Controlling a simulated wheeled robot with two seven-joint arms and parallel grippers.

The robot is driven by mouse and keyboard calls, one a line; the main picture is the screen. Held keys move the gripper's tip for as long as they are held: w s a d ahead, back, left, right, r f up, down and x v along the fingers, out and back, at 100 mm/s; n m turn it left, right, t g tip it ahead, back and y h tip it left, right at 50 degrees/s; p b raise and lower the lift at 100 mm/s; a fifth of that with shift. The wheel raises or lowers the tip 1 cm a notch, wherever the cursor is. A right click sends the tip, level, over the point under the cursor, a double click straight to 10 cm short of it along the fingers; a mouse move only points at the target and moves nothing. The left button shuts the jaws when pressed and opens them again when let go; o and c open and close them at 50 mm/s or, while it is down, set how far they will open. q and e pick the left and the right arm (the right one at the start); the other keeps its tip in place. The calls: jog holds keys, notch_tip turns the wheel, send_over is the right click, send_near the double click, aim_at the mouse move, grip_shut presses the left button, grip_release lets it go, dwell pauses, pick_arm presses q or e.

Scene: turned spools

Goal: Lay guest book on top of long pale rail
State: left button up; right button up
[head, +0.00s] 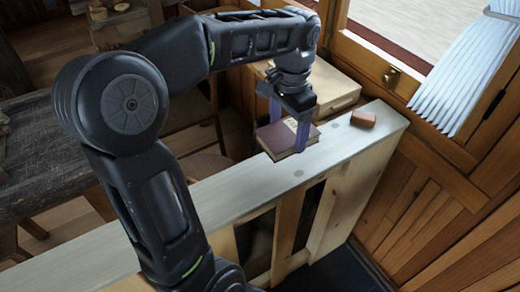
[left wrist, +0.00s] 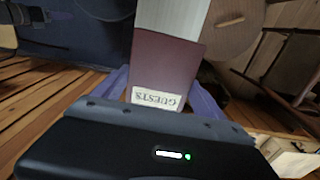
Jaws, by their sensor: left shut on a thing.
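The guest book (head: 284,140) is a dark red book at the far part of the long pale rail (head: 232,192), seen in the head view. It lies flat on the rail or just above it; I cannot tell which. My left gripper (head: 288,128) points down and is shut on the book, one finger on each side. In the left wrist view, the book (left wrist: 165,68) shows a pale label reading "GUESTS" between the purple fingers (left wrist: 160,95). The rail (left wrist: 172,14) runs on beyond it. My right gripper is not in view.
A small reddish-brown block (head: 363,118) lies on the rail near its far right end. A pale wooden box (head: 334,88) stands behind the rail. A wood-panelled wall (head: 440,190) and a white pleated curtain (head: 468,75) are at the right.

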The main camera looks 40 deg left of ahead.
pick_arm(q)
send_over(284, 166)
jog(key=shift+a+f, duration=0.1)
jog(key=shift+f, duration=2.7)
jog(key=shift+f+p, duration=0.45)
jog(key=shift+f, duration=1.4)
jog(key=shift+f, duration=0.15)
jog(key=o, duration=1.6)
jog(key=shift+c, duration=0.2)
notch_tip(284, 166, up, 12)
jog(key=shift+r+b, duration=0.2)
jog(key=shift+b, duration=0.15)
